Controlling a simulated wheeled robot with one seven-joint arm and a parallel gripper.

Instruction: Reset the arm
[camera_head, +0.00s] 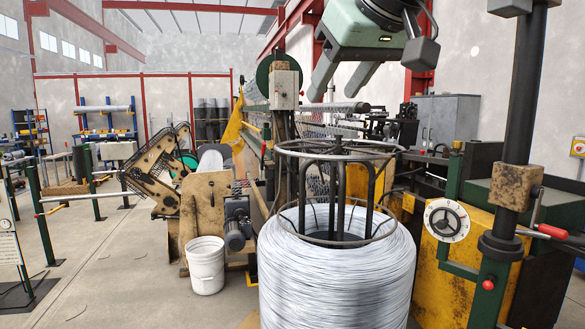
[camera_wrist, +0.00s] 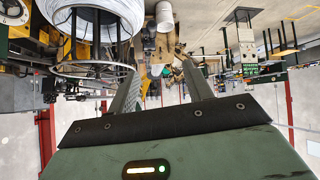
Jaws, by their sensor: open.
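My gripper (camera_head: 331,96) is at the top of the head view, its green body tilted and its two fingers pointing down and left. The fingers stand apart with nothing between them. It appears above the large wire coil (camera_head: 335,270) and its stand's upper ring (camera_head: 340,149), without visible contact. In the wrist view, which looks upside down, my gripper (camera_wrist: 160,72) also shows open and empty. The wire coil (camera_wrist: 92,12) is at the top left there.
A yellow machine with a round dial (camera_head: 446,221) and a dark post (camera_head: 522,100) stand at right. A weaving machine (camera_head: 300,110) lies behind the coil. A white bucket (camera_head: 206,265) stands on the floor at left. Open floor (camera_head: 110,270) lies further left.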

